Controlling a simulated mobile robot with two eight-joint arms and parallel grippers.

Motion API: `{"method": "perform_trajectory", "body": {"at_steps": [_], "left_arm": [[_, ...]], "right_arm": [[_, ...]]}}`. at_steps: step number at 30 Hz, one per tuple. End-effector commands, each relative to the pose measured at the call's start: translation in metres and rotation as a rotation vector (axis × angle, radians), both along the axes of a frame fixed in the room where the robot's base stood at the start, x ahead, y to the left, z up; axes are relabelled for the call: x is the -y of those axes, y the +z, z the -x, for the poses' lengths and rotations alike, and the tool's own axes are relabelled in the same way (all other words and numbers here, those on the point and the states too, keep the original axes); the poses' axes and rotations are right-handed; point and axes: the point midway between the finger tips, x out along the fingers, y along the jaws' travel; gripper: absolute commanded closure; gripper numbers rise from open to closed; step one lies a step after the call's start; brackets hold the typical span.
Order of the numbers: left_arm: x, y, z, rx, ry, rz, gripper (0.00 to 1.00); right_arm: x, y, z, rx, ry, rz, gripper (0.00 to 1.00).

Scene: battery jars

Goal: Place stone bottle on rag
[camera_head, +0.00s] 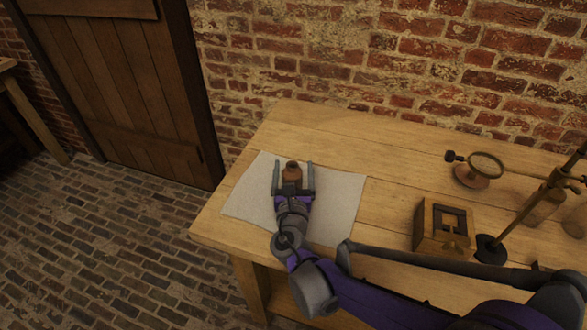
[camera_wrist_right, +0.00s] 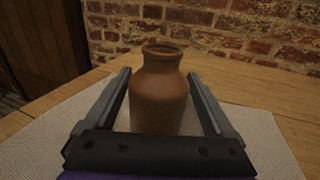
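The stone bottle (camera_head: 292,171) is small, brown and upright, with a short neck. It appears to stand on the pale grey rag (camera_head: 341,199), which lies flat at the left end of the wooden table. My right gripper (camera_head: 292,165) reaches over the rag with one finger on each side of the bottle. In the right wrist view the bottle (camera_wrist_right: 159,95) stands between the two fingers (camera_wrist_right: 160,85), with a visible gap on both sides, so the gripper is open. The bottle's base is hidden behind the gripper's palm. My left gripper is not in view.
A magnifier on a round wooden base (camera_head: 473,177), a wooden box with a dark frame (camera_head: 444,227) and a metal stand (camera_head: 532,208) are on the right part of the table (camera_head: 330,131). The table behind the rag is clear, up to a brick wall (camera_head: 330,60).

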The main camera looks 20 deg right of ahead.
Motion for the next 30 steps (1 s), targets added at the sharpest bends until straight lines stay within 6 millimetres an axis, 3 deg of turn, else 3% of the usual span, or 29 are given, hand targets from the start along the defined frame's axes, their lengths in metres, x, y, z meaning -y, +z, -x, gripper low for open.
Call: {"method": "perform_trajectory", "body": {"at_steps": [7,11,21,30], "left_arm": [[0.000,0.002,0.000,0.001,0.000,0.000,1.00],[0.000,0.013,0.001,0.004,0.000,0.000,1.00],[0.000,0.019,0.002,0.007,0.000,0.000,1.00],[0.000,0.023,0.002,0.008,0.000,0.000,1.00]], "right_arm": [[0.000,0.004,0.000,0.001,-0.001,0.001,0.11],[-0.001,0.018,0.002,0.002,0.000,0.001,0.11],[-0.023,0.014,0.075,0.002,0.003,0.000,0.11],[-0.033,0.014,0.112,0.002,0.001,0.002,0.11]]}}
